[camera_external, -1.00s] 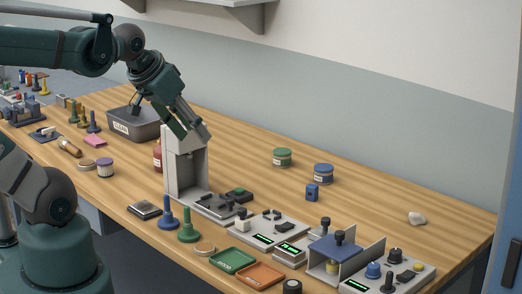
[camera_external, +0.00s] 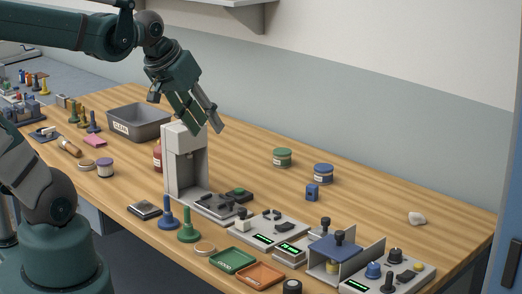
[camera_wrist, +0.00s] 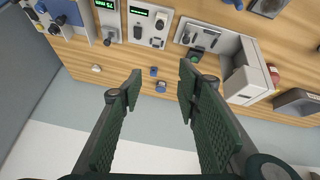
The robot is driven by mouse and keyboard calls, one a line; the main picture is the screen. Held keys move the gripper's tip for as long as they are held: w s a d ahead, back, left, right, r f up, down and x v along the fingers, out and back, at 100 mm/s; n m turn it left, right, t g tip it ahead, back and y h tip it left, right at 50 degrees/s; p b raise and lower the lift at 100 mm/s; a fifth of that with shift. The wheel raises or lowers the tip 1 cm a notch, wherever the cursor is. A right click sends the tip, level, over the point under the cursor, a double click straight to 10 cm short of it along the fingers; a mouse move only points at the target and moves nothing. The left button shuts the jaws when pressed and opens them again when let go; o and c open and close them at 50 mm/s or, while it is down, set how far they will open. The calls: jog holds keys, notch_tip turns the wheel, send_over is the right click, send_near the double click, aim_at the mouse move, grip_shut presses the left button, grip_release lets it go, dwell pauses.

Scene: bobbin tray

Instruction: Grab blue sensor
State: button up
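The blue sensor (camera_external: 312,192) is a small blue block standing on the table's right half, in front of a blue-lidded jar (camera_external: 323,173). In the wrist view, the sensor (camera_wrist: 153,71) shows small between my fingers and some way beyond them. My gripper (camera_external: 205,128) is open and empty, pointing down to the right. It is in the air near the top of the grey press stand, left of the sensor and well apart from it.
The grey press stand (camera_external: 171,170) rises just below my gripper. A green-lidded jar (camera_external: 282,158) stands left of the sensor. Control boxes (camera_external: 270,229) and a blue-topped fixture (camera_external: 335,247) line the front. A white lump (camera_external: 417,218) lies right. Table around the sensor is mostly clear.

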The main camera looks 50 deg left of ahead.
jog(key=w+n+g, duration=0.2)
jog(key=w+n, duration=0.3)
jog(key=w, duration=0.6)
jog(key=n+g+h, duration=0.3)
jog(key=n+h, duration=0.1)
jog(key=n, duration=1)
send_over(311, 185)
jog(key=a, duration=0.3)
notch_tip(311, 185, down, 23)
jog(key=shift+s+d+r, duration=0.2)
jog(key=shift+s, duration=0.2)
jog(key=shift+x, duration=1.25)
